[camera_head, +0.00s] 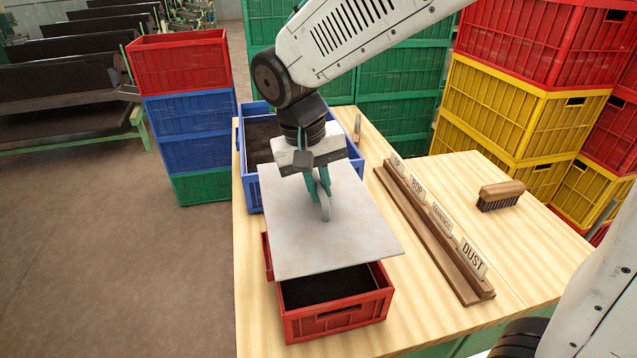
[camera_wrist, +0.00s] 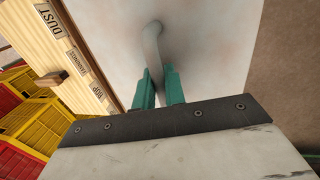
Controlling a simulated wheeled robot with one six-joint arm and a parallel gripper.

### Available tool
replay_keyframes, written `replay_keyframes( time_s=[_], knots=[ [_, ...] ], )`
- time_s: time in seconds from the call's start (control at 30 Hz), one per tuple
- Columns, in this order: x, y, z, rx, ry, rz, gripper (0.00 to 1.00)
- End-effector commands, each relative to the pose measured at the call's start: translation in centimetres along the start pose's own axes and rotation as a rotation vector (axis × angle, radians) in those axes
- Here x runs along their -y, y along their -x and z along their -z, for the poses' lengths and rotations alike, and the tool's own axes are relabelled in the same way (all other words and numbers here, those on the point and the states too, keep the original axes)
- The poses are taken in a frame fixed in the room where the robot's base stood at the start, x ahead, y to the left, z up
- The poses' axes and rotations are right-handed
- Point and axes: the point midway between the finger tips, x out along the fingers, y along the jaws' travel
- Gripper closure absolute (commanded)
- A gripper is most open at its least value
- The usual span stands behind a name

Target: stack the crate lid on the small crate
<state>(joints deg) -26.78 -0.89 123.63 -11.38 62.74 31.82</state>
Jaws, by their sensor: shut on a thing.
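The crate lid (camera_head: 345,235) is a flat pale grey sheet with a loop handle (camera_wrist: 152,45) standing up from its middle. My gripper (camera_head: 322,200) is shut on that handle; its green fingers (camera_wrist: 159,88) also show in the wrist view. The small crate (camera_head: 338,318) is red, with dark contents, and stands on the wooden table. The lid is over the crate's back part and sticks out past it towards the back. The crate's front part shows open below the lid's front edge. The lid hides the rest, and I cannot tell whether it touches the rim.
A blue crate (camera_head: 243,178) with dark contents stands behind the lid. A wooden rack (camera_head: 435,235) of labelled cards and a brush (camera_head: 501,194) are to the right. Stacked crates (camera_head: 520,110) stand beyond the table. The table's left edge is close to the red crate.

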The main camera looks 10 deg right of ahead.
Motion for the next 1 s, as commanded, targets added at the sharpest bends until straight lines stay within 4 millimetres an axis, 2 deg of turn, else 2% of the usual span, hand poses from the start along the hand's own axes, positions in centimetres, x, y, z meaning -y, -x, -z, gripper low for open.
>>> replay_keyframes(
  time_s=[0.27, 1.0],
  knots=[
    [0.3, -1.0, -0.2, 0.002, 0.002, -0.003, 1.0],
    [1.6, -6.7, -0.2, 0.0, 0.005, -0.003, 1.0]
  ],
)
